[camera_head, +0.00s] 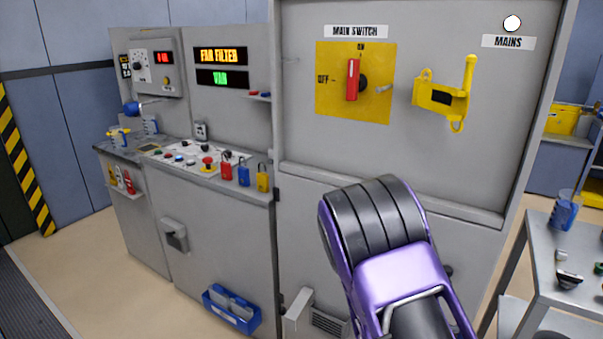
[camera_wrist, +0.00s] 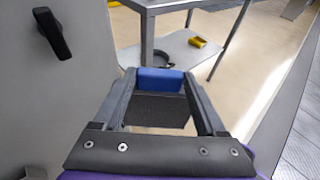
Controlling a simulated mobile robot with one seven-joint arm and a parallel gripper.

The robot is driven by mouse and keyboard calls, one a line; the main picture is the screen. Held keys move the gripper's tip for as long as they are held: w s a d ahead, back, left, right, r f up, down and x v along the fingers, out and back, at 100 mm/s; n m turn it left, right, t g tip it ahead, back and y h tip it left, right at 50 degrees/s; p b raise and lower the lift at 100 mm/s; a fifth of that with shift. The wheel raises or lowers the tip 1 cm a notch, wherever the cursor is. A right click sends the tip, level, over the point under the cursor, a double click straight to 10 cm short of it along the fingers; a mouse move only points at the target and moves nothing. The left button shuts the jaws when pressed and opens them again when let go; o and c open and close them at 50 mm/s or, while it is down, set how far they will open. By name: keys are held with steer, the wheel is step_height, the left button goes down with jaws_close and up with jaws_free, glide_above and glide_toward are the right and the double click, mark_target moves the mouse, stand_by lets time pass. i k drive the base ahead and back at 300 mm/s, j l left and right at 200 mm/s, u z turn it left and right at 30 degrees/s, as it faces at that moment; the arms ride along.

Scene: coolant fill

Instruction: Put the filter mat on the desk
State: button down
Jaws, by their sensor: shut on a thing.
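In the wrist view my gripper (camera_wrist: 160,100) is shut on a dark flat piece with a blue edge, which I take to be the filter mat (camera_wrist: 158,108). The mat spans the space between the two fingers, with its blue edge at the far side. In the head view my purple and black arm stands in front of the large grey cabinet, and the gripper and mat are hidden. The control desk (camera_head: 185,160) is left of my arm, a grey sloping top with buttons and lamps.
Padlocks in red, blue (camera_head: 243,174) and yellow stand at the desk's right end. A blue bin (camera_head: 231,309) hangs low on the desk front. A grey table (camera_head: 545,270) with a blue jug (camera_head: 565,212) stands at right; its lower shelf (camera_wrist: 185,45) shows in the wrist view.

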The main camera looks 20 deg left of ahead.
mark_target(273, 179)
steer(key=j+z, duration=0.1)
steer(key=j, duration=1.4)
steer(key=j+z, duration=0.1)
steer(key=j, duration=1.4)
steer(key=k+j+z, duration=0.1)
steer(key=j, duration=1.4)
steer(key=i, duration=0.15)
